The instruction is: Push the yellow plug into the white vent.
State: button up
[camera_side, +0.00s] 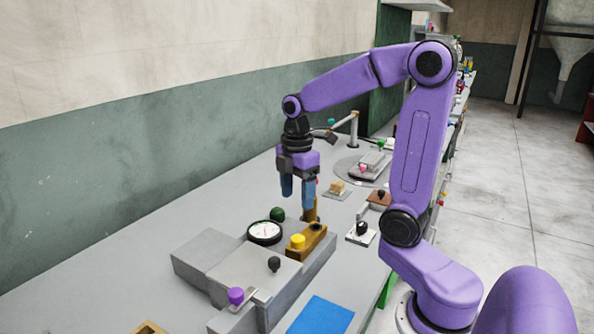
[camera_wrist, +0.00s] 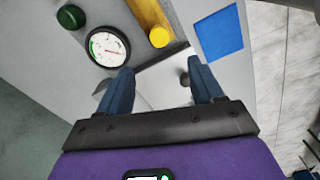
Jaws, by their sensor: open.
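A yellow plug (camera_side: 297,241) with a round top stands on an ochre block (camera_side: 314,238), which also has a dark round spot. In the wrist view the plug (camera_wrist: 160,37) shows beyond my fingertips, on the edge of the ochre strip (camera_wrist: 146,14). I cannot tell for sure which thing is the white vent; a small white plate (camera_side: 361,235) with a black knob lies right of the block. My gripper (camera_side: 297,194) is open and empty, pointing down in the air above the bench, apart from the plug. Its blue fingers (camera_wrist: 158,75) are spread.
A round gauge (camera_side: 264,232) and a green knob (camera_side: 277,214) are near the block. A purple knob (camera_side: 236,295) and a dark knob (camera_side: 274,264) stand on the grey fixture (camera_side: 235,272). A blue mat (camera_side: 320,316) lies in front. The bench's left side is clear.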

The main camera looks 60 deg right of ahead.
jog(key=shift+r, duration=2.8)
jog(key=s+a+f, duration=0.4)
jog(key=s+a, duration=0.2)
jog(key=s, duration=0.3)
jog(key=s+a+f+m, duration=0.1)
jog(key=s+a+f, duration=0.4)
jog(key=s, duration=0.5)
jog(key=shift+s+a+f+m, duration=0.15)
jog(key=shift+a+f+m, duration=0.15)
jog(key=shift+a, duration=0.6)
